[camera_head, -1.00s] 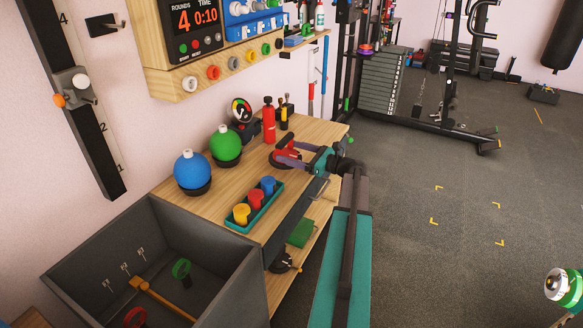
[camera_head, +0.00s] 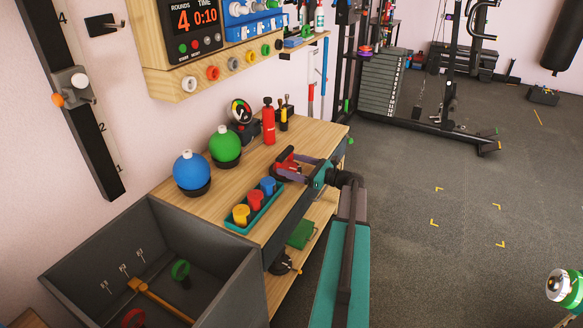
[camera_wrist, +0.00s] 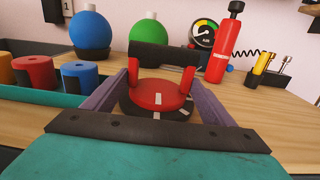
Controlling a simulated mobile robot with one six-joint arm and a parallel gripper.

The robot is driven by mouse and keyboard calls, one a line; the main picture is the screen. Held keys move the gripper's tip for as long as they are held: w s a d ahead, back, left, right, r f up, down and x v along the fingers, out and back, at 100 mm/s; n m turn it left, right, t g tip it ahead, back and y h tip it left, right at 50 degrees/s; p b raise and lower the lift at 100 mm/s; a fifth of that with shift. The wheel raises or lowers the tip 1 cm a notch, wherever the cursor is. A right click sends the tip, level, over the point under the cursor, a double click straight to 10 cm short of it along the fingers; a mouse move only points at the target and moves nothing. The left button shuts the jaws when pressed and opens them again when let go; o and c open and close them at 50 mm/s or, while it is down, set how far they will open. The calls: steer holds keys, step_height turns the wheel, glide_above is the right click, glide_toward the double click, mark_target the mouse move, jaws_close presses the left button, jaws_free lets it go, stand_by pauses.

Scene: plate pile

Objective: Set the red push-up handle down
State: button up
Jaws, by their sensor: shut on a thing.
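The red push-up handle (camera_wrist: 160,94) has a round red base, two red posts and a black grip bar (camera_wrist: 163,58). My gripper (camera_wrist: 163,80) is shut on it, with the purple fingers on either side. A black disc with white marks (camera_wrist: 157,111) shows directly under the red base; I cannot tell whether it is part of the handle. In the head view the handle (camera_head: 285,164) is low over the wooden bench top (camera_head: 222,188), close to its front edge. My gripper (camera_head: 296,166) reaches it from the right. Contact with the bench is hard to tell.
A teal tray with yellow, red and blue cups (camera_head: 254,200) lies close to the left of the handle. Blue (camera_head: 190,169) and green (camera_head: 225,144) balls, a red bottle (camera_head: 268,122) and a gauge (camera_head: 242,111) stand behind. A grey bin (camera_head: 215,275) adjoins the bench.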

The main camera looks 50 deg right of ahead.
steer(key=shift+f, duration=0.15)
stand_by(0.3)
steer(key=o, duration=1.8)
steer(key=shift+f, duration=0.1)
steer(key=shift+c, duration=0.2)
steer(key=shift+s, duration=0.15)
steer(key=shift+s+d, duration=0.15)
steer(key=shift+s, duration=0.1)
steer(key=p+v, duration=0.1)
steer(key=v, duration=1)
steer(key=shift+s, duration=0.25)
